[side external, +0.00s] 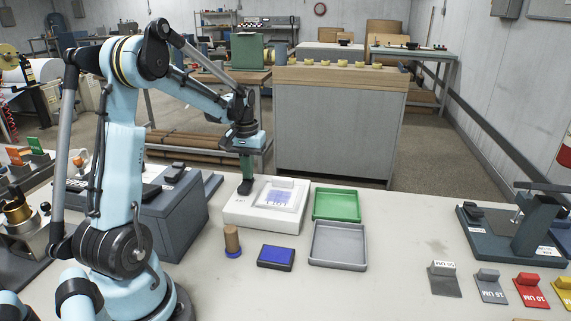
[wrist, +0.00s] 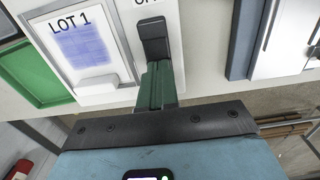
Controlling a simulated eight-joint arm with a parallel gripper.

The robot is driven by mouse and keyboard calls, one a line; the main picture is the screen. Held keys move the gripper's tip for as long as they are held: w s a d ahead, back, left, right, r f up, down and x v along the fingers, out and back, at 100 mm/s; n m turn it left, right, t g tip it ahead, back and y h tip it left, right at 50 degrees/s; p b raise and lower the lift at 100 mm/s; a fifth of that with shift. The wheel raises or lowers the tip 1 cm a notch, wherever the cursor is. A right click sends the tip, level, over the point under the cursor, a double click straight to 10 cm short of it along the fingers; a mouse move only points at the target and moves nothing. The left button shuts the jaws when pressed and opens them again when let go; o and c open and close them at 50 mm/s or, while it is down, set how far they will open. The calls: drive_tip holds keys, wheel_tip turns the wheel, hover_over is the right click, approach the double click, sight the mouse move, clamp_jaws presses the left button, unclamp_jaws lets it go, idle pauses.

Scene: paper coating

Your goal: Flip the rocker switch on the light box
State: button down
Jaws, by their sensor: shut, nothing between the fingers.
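The light box (side external: 262,219) is a white slab on the bench, with a lit panel bearing a sheet (wrist: 83,45) marked "LOT 1". Its black rocker switch (side external: 244,188) is on the left side of the box top in the side view. In the wrist view the switch (wrist: 153,36) is beside the panel, with a partly cut-off label above it. My gripper (side external: 246,176) points down with its green fingers shut and empty. In the wrist view the fingertips (wrist: 160,66) overlap one end of the switch; I cannot tell whether they touch it.
A green tray (side external: 337,219) and a grey tray (side external: 338,264) lie right of the light box. A blue ink pad (side external: 276,264) and a wooden-handled stamp (side external: 232,241) are in front. A grey-blue cabinet (side external: 178,215) stands left.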

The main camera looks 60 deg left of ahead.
drive_tip(key=shift+f, duration=0.15)
drive_tip(key=shift+r, duration=3.55)
drive_tip(key=shift+d, duration=0.1)
drive_tip(key=s+d+m+t, duration=0.2)
drive_tip(key=d+m+t, duration=0.1)
drive_tip(key=d, duration=1)
drive_tip(key=s+d+m+t, duration=0.2)
drive_tip(key=d+m+t, duration=0.2)
drive_tip(key=d, duration=0.9)
drive_tip(key=shift+d+m, duration=0.2)
drive_tip(key=shift+m, duration=0.8)
drive_tip(key=c, duration=1.8)
unclamp_jaws()
